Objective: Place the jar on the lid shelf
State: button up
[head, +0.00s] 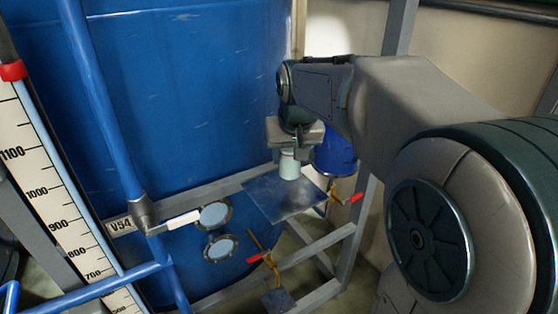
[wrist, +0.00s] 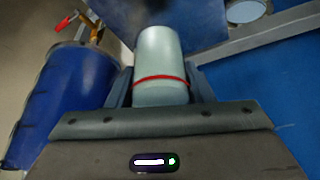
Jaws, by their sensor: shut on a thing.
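The jar (head: 290,165) is pale grey-green and looks upright, just over the flat grey metal shelf (head: 276,203). I cannot tell whether its base touches the shelf. In the wrist view the jar (wrist: 160,62) has a red band around it and sits between the fingers. My gripper (head: 291,150) is shut on the jar from above. Part of the shelf also shows in the wrist view (wrist: 207,25) beyond the jar. No separate lid can be made out.
A large blue tank (head: 190,90) stands behind the shelf. A blue drum (head: 336,152) is close to the right of the jar. A blue pipe (head: 100,100) and a level scale (head: 40,190) stand at left.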

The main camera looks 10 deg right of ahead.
aim_at(284, 170)
jog(key=shift+w+a+f, duration=0.35)
jog(key=shift+a+f, duration=0.1)
jog(key=shift+a, duration=0.15)
jog(key=shift+f+p, duration=0.5)
jog(key=shift+f, duration=1.45)
jog(key=shift+f, duration=0.2)
jog(key=o, duration=1.1)
jog(key=shift+o, duration=0.2)
jog(key=shift+r, duration=0.1)
